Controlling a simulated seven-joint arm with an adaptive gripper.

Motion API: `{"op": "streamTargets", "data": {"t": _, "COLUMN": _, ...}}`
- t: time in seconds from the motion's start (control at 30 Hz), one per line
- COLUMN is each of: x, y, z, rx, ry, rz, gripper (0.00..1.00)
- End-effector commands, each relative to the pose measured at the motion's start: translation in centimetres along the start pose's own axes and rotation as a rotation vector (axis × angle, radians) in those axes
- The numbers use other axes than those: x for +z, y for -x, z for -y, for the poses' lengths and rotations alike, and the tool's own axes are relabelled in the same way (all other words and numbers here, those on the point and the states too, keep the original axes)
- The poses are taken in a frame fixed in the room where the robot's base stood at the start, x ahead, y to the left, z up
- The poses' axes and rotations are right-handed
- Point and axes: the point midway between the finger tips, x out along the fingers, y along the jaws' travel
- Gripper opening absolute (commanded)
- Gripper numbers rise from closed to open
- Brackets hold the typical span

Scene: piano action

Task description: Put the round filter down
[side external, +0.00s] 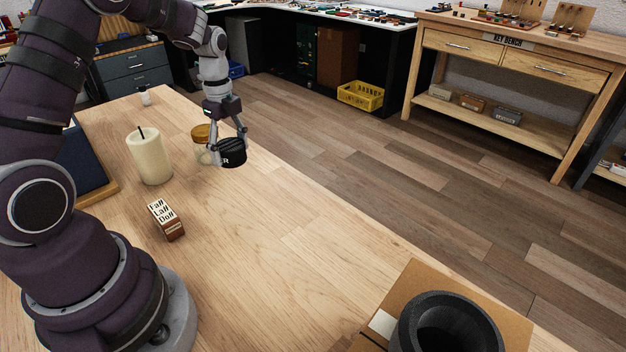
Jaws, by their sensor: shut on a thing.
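The round filter looks to be the short black cylinder (232,153) with white lettering on its side, at the far part of the wooden table. My gripper (228,143) is shut on it, with a finger on either side. Whether the cylinder touches the table or hangs just above it, I cannot tell. A jar with a golden lid (203,133) stands right behind and to the left of it, partly hidden by my gripper.
A cream candle (150,158) and a small lettered block (166,219) stand on the wooden table (270,240), left of my gripper. A cardboard piece with a dark round pot (450,325) is at the lower right. The table's middle is clear. Its right edge runs close to the cylinder.

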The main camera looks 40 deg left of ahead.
Motion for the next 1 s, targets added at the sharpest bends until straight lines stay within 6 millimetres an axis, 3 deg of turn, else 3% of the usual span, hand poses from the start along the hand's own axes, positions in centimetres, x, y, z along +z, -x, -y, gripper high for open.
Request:
{"op": "streamTargets", "data": {"t": 0.1, "x": 1.0, "y": -1.3, "z": 0.1, "rx": 0.005, "ry": 0.005, "rz": 0.001, "gripper": 0.23}}
{"op": "streamTargets", "data": {"t": 0.43, "x": 1.0, "y": -7.4, "z": 0.1, "rx": 0.003, "ry": 0.004, "rz": 0.002, "gripper": 0.23}}
{"op": "streamTargets", "data": {"t": 0.8, "x": 1.0, "y": -8.1, "z": 0.2, "rx": 0.0, "ry": 0.004, "rz": 0.003, "gripper": 0.23}}
{"op": "streamTargets", "data": {"t": 0.83, "x": 1.0, "y": -8.1, "z": 0.2, "rx": 0.0, "ry": 0.004, "rz": 0.003, "gripper": 0.58}}
{"op": "streamTargets", "data": {"t": 1.0, "x": 1.0, "y": -8.0, "z": 0.2, "rx": -0.001, "ry": 0.004, "rz": 0.003, "gripper": 0.8}}
